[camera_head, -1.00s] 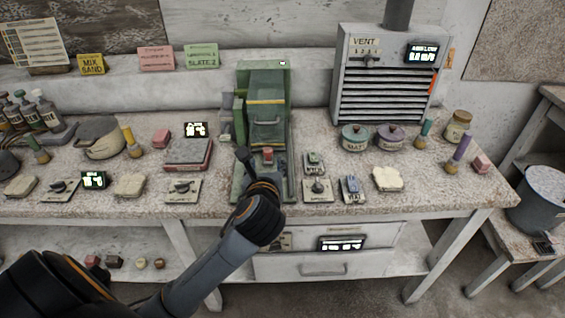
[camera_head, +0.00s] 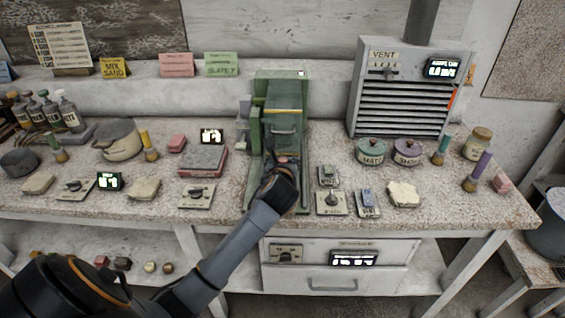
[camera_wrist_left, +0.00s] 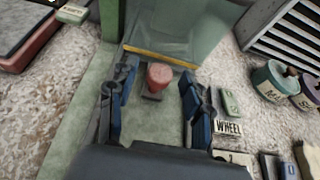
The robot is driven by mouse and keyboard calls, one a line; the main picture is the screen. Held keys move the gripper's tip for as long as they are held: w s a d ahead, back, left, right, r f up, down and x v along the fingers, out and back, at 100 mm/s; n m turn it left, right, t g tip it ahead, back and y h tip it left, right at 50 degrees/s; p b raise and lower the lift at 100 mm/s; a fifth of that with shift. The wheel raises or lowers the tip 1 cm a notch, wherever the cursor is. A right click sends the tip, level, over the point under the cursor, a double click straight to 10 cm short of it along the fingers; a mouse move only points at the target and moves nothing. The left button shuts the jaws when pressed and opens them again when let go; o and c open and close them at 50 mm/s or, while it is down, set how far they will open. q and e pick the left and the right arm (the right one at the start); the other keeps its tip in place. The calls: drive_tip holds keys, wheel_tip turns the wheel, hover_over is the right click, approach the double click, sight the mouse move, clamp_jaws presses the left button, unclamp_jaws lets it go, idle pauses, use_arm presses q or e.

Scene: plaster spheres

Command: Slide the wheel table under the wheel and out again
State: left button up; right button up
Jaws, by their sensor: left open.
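The green machine (camera_head: 300,82) stands on the bench with a hood over its wheel. The wheel itself is hidden. At its front is the wheel table (camera_wrist_left: 152,122), a grey-green sliding plate with an upright red knob (camera_wrist_left: 159,74). My left gripper (camera_wrist_left: 158,82) is open, with one blue-and-black finger on each side of the knob. Gaps show between the fingers and the knob, so it is not gripped. In the head view my left wrist and hand cover most of the table. My right gripper is in neither view.
A WHEEL switch plate (camera_wrist_left: 229,126) and other small controls sit close to the right. A red-edged grey box (camera_head: 203,160) stands left of the machine. Two lidded pots (camera_head: 371,151) and the vent unit (camera_head: 405,95) stand farther right.

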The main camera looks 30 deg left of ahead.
use_arm(q)
drive_tip(key=shift+w+a+f, duration=0.1)
drive_tip(key=shift+w, duration=0.1)
clamp_jaws()
drive_tip(key=shift+s, duration=0.1)
